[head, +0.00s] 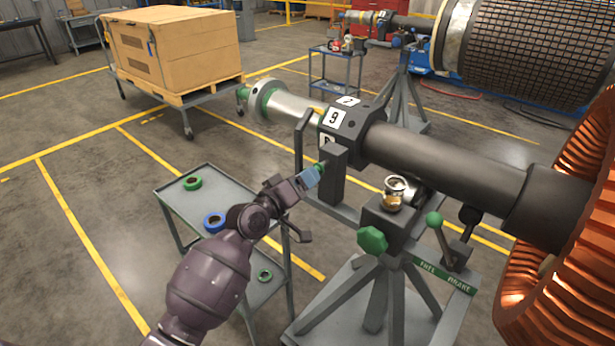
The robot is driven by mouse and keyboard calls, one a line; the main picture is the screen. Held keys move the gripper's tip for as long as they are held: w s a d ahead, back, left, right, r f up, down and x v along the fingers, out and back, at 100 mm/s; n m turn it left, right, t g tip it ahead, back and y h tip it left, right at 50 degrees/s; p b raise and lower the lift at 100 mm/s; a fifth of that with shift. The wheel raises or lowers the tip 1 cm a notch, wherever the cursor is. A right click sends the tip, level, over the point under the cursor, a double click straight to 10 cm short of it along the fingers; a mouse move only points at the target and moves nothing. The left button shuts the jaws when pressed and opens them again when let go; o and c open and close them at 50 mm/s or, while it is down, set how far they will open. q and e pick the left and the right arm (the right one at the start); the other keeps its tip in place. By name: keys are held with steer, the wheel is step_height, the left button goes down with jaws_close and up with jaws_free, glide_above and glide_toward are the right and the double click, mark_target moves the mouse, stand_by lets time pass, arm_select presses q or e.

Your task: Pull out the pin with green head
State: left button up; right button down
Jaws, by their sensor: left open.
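A small green head (321,167), apparently the pin's, shows at the side of the dark upright block (333,178) beside the rotor shaft. My left gripper (312,175), with light-blue finger pads, reaches up to it from the lower left. The gripper is open and its pads are right at the green head, partly hiding it. I cannot tell whether they touch it. The pin's shank is hidden. My right gripper is not in view.
The dark rotor shaft (450,160) and copper-coloured rotor (565,235) fill the right. The stand carries a green knob (372,240), a green-balled brake lever (433,219) and a metal-and-glass cup (394,193). A grey cart (235,190) with green and blue rings stands left of the stand.

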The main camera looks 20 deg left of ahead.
arm_select(q)
steer(key=v, duration=0.8)
steer(key=shift+s, duration=0.25)
steer(key=s+a+f+m+g+y, duration=0.2)
steer(key=s+f+m+y, duration=0.3)
steer(key=s+f, duration=0.4)
step_height(320, 180, down, 4)
steer(key=shift+f+m, duration=0.1)
steer(key=shift+m, duration=0.5)
steer(key=s+f+g, duration=0.1)
steer(key=s+f, duration=0.2)
steer(key=s, duration=0.2)
steer(key=s+f+g+y, duration=0.1)
steer(key=s+f, duration=0.3)
steer(key=s, duration=0.1)
steer(key=s+a+f+g, duration=0.1)
steer(key=s+f, duration=0.2)
steer(key=s, duration=0.2)
steer(key=shift+s+f+g, duration=0.15)
steer(key=shift+s+g, duration=0.15)
steer(key=shift+g, duration=0.1)
steer(key=shift+c, duration=0.2)
